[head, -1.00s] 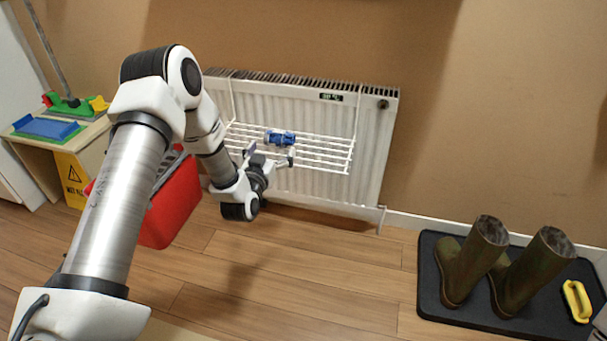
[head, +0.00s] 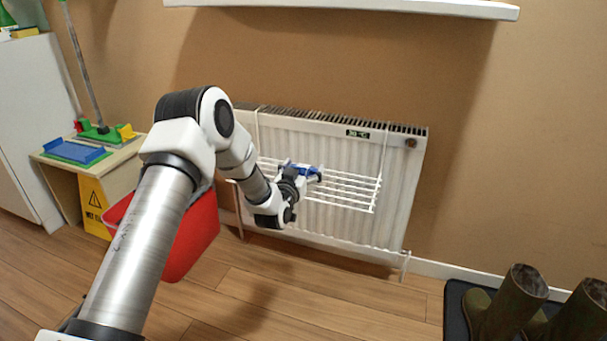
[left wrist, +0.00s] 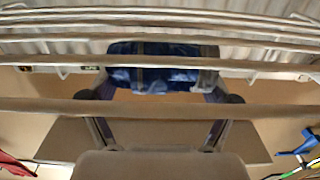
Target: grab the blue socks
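The blue socks (head: 304,170) are a small blue bundle on the white wire rack (head: 345,190) hung on the radiator. My left gripper (head: 301,174) is at the rack, with its fingers apart at either side of the socks. In the left wrist view the socks (left wrist: 165,78) lie between the spread fingers, behind thin rack bars that cross the picture. I cannot tell whether the fingertips touch the socks. My right gripper is not in view.
The white radiator (head: 330,225) stands against the wall behind the rack. A white shelf (head: 350,8) juts out above. A red bin (head: 190,240) stands left of the radiator, partly behind my left arm. Dark boots (head: 515,300) stand at the lower right.

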